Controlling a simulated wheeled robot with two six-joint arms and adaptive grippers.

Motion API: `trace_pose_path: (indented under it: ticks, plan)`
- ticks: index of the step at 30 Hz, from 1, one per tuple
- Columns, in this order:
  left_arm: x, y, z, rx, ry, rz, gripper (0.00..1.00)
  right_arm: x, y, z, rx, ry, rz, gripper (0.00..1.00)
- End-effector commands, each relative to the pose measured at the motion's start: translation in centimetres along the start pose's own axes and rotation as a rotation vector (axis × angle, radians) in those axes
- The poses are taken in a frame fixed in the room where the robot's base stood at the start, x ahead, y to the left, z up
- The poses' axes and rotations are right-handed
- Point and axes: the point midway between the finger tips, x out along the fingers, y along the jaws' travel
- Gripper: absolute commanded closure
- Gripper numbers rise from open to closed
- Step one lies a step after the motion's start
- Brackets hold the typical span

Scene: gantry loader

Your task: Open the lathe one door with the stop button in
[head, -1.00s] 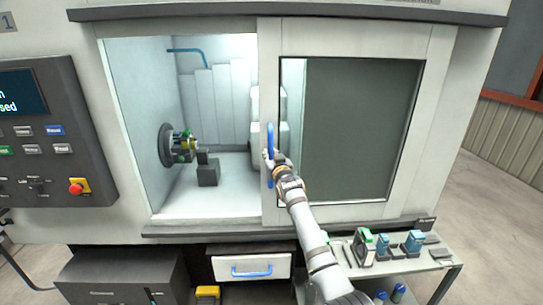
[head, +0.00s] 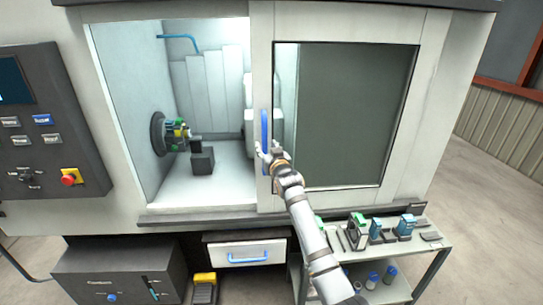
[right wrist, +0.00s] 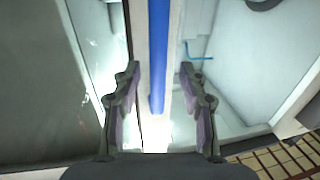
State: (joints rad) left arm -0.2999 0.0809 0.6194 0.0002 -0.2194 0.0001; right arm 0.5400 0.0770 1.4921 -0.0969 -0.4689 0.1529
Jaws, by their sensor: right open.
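The lathe door (head: 400,110) is a light frame with a dark window, slid to the right, so the left part of the opening shows the chuck (head: 172,134) inside. Its blue vertical handle (head: 265,130) is on the door's left edge. My right gripper (head: 267,152) is at the handle's lower part. In the right wrist view the handle (right wrist: 157,60) runs between the two open fingers (right wrist: 158,88), with a gap on each side. The red stop button (head: 68,179) sits on a yellow plate on the control panel; whether it is pressed in I cannot tell. My left gripper is not in view.
The control panel (head: 40,130) stands left of the opening. Below are a drawer with a blue handle (head: 248,257) and a dark cabinet (head: 110,275). A small table (head: 440,245) with tools and holders stands at the lower right, near my right arm.

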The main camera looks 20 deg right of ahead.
Motion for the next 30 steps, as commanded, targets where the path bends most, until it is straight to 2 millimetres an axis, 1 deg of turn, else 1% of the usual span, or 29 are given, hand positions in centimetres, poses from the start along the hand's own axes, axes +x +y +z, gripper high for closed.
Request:
trace_pose_path:
  ticks: [1, 6, 9, 12, 16, 27, 29, 30]
  plan:
    - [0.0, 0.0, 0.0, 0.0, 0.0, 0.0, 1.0, -1.2, 0.0, 0.1, 0.0, -0.001, 0.0, 0.57]
    - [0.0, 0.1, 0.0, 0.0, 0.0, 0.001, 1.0, -4.9, 0.0, 0.2, 0.0, -0.002, 0.0, 0.57]
    - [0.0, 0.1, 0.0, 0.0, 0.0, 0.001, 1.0, -6.5, 0.0, 0.1, 0.0, -0.002, 0.0, 0.57]
    - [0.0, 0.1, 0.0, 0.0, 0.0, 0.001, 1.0, -7.5, 0.0, 0.1, 0.0, -0.002, 0.0, 0.57]
    - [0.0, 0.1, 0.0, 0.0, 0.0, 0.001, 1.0, -7.9, 0.0, 0.1, 0.0, -0.003, 0.0, 0.57]
    - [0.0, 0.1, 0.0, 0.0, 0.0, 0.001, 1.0, -7.8, 0.0, 0.1, 0.0, -0.003, 0.0, 0.57]
    - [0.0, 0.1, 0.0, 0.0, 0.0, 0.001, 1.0, -7.8, 0.0, 0.9, -0.001, -0.015, 0.0, 0.57]
    - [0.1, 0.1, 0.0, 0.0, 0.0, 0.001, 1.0, -7.6, 0.0, 2.1, -0.004, -0.034, 0.0, 0.57]
